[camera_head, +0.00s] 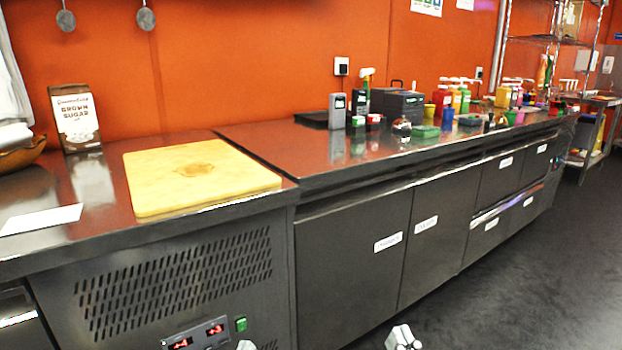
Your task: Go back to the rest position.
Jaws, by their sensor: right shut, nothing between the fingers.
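My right gripper (402,338) shows at the bottom edge, low in front of the dark cabinet doors. It is shut, holds nothing and is apart from the counter. A small pale piece at the bottom edge, left of it, looks like the tip of my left gripper (246,345). Too little of that one shows to tell its jaws. Both arms are otherwise out of the picture.
The dark counter (240,133) runs along the orange wall. On it are a wooden board (195,177), a brown sugar box (75,118), a white sheet (42,219) and several bottles and containers farther right. The dark floor (540,270) at right is clear.

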